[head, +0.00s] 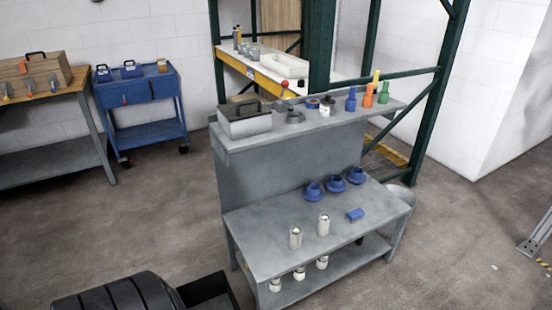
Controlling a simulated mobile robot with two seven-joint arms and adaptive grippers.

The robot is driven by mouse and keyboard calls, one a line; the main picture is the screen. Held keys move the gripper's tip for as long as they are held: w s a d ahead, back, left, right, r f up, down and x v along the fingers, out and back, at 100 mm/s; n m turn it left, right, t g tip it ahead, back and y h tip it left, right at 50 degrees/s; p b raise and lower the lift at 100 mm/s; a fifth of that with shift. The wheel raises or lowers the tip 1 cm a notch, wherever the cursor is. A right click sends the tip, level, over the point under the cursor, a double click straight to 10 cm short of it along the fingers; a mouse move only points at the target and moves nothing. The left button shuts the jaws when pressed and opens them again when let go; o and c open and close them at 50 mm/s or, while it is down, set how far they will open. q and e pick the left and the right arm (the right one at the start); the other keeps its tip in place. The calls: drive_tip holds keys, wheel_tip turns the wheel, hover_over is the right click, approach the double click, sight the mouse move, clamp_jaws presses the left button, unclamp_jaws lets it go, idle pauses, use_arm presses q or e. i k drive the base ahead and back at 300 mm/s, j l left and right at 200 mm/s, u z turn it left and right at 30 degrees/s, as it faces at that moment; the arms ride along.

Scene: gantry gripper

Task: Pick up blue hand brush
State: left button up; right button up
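A small blue block-like object (355,214) lies on the front right part of the grey bench's lower worktop (275,240) in the head view. It is the thing that best fits the blue hand brush, but it is too small to make out bristles or a handle. Neither of my grippers shows in the head view.
Three blue flanged parts (335,181) stand behind the block, and two pale cylinders (296,238) to its left. The upper shelf (320,125) holds a grey toolbox (244,122) and several bottles. A blue cart (145,125) stands back left.

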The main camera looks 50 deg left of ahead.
sight(356, 215)
drive_tip(key=u, duration=1.25)
